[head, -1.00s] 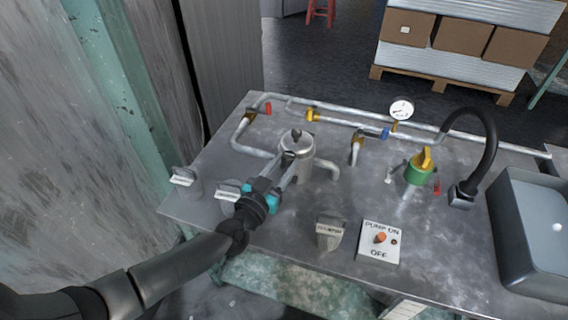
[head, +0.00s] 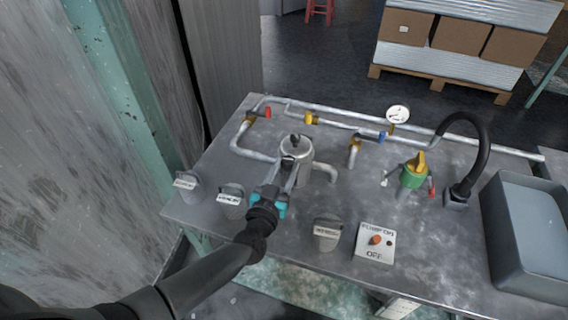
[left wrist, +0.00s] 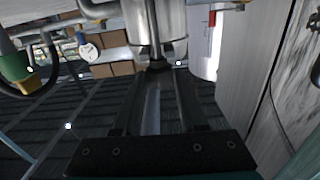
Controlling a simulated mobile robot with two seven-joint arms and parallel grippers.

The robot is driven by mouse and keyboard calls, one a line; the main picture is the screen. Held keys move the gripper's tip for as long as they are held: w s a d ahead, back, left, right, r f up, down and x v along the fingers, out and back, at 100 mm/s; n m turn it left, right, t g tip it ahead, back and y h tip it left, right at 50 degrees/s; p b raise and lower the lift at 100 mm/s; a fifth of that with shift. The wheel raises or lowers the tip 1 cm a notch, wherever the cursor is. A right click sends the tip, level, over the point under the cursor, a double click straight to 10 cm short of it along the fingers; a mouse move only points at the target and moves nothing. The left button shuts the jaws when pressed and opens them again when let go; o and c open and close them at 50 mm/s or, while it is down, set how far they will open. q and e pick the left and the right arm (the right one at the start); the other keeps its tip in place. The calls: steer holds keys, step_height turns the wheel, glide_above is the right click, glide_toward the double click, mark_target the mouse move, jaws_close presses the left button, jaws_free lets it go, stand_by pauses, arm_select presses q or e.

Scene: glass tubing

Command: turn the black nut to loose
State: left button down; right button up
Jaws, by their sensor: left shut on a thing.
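The black nut (left wrist: 157,66) shows in the left wrist view as a small dark piece between my fingertips, against the steel canister (left wrist: 160,22). A thin rod runs through the picture just above it. In the head view the canister (head: 297,152) stands upright near the middle of the bench, with a dark knob on its lid. My left gripper (head: 288,163) reaches it from the front and is shut on the nut at the canister's near side. The fingers mostly hide the nut in the head view. My right gripper is not in view.
Metal pipes with a gauge (head: 397,114) run along the back of the bench (head: 340,210). A green valve with a yellow top (head: 414,172), a black hose (head: 486,140) and a grey basin (head: 530,240) stand right. Labelled cups and a pump switch (head: 375,242) line the front.

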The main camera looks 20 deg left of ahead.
arm_select(q)
steer(key=shift+d+n+y+p, duration=0.2)
steer(key=shift+n+y+p, duration=0.35)
steer(key=shift+y, duration=0.25)
steer(key=shift+d+n+y+p, duration=0.15)
steer(key=shift+n+y+p, duration=0.4)
steer(key=shift+y, duration=0.55)
steer(key=shift+d+n+g+y, duration=0.15)
steer(key=shift+n+g+y, duration=0.15)
steer(key=shift+n+y, duration=0.5)
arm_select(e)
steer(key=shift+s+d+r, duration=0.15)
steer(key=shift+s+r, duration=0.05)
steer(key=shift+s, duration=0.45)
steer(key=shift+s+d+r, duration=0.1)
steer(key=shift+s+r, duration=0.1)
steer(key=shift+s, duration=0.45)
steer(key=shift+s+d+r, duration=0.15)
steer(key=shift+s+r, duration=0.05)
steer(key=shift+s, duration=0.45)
arm_select(q)
steer(key=shift+y, duration=0.4)
steer(key=shift+w, duration=0.1)
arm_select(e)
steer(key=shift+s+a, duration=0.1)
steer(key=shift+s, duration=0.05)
arm_select(q)
steer(key=shift+c, duration=2.2)
jaws_free()
